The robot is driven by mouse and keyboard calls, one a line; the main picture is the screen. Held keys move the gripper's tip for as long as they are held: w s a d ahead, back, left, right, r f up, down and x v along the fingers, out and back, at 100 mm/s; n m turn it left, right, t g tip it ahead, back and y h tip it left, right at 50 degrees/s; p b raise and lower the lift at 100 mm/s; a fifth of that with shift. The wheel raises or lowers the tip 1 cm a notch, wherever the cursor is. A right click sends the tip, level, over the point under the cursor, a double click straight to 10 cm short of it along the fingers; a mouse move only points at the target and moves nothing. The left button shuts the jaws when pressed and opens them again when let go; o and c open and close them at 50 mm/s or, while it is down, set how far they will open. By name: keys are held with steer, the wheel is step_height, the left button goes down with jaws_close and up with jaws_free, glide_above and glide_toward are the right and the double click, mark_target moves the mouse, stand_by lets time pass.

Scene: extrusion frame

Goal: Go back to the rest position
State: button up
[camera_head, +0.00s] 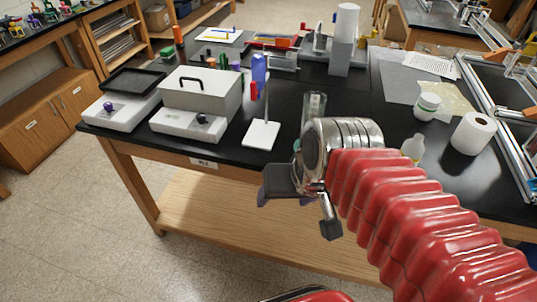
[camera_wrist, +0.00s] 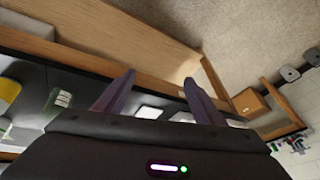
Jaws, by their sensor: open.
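My gripper (camera_head: 284,200) is at the end of my red bellows-covered arm, in front of the black-topped bench (camera_head: 215,142) near its front edge. In the wrist view, the two dark purple fingers of my gripper (camera_wrist: 159,77) stand apart with nothing between them. The gripper is tilted, and part of it is hidden behind the metal wrist in the head view. The wrist view shows the bench and floor at a slant.
Two balances (camera_head: 187,122) and a white stand base (camera_head: 262,135) are on the bench's left part. A clear container (camera_head: 314,104) stands behind my wrist. A paper roll (camera_head: 473,133), a white jar (camera_head: 427,106) and an aluminium extrusion frame (camera_head: 497,128) are at right. Floor at front left is clear.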

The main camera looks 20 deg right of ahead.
step_height(320, 180, up, 2)
steer(key=n, duration=0.2)
steer(key=shift+s+n+t+h, duration=0.1)
steer(key=shift+n+t+h, duration=0.2)
steer(key=shift+t+h, duration=0.1)
stand_by(2.0)
